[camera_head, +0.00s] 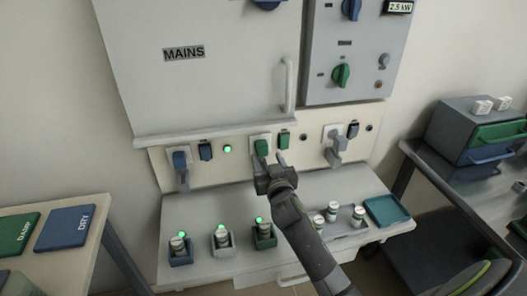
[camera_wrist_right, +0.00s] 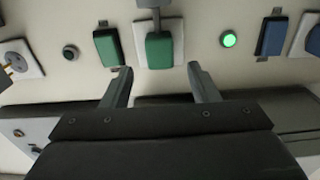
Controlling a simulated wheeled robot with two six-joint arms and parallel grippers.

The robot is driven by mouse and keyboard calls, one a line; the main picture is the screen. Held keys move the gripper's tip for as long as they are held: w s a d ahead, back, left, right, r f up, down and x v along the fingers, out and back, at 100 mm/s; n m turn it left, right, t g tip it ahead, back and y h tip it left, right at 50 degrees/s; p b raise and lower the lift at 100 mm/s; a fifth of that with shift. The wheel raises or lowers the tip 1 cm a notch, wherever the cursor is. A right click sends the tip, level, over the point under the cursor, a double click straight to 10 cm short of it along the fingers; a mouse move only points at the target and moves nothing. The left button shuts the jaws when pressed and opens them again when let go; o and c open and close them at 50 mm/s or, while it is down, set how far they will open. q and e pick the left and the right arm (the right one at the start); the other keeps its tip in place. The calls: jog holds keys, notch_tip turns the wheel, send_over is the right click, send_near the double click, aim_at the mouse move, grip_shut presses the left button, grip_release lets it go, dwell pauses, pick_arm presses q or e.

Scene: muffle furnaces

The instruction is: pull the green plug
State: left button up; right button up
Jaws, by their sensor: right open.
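The green plug (camera_head: 261,147) sits in a white socket on the cream panel under the MAINS cabinet. It also shows in the right wrist view (camera_wrist_right: 158,50), with a grey piece on its far side from my gripper. My right gripper (camera_head: 269,161) is open and empty just below the plug. In the right wrist view my gripper's fingers (camera_wrist_right: 160,82) point toward the panel, one to each side of the plug's line, with a gap to it. A green tab-like piece (camera_head: 284,140) is beside the socket. My left gripper is not in view.
A blue plug (camera_head: 180,160) and a grey plug (camera_head: 336,147) sit in neighbouring sockets. A green light (camera_head: 227,149) glows between blue and green. Below, the bench holds several small holders with jars and a teal tray (camera_head: 387,211). A green and blue drawer box (camera_head: 475,130) stands right.

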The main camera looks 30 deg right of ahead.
aim_at(263, 151)
jog(key=shift+x, duration=2.75)
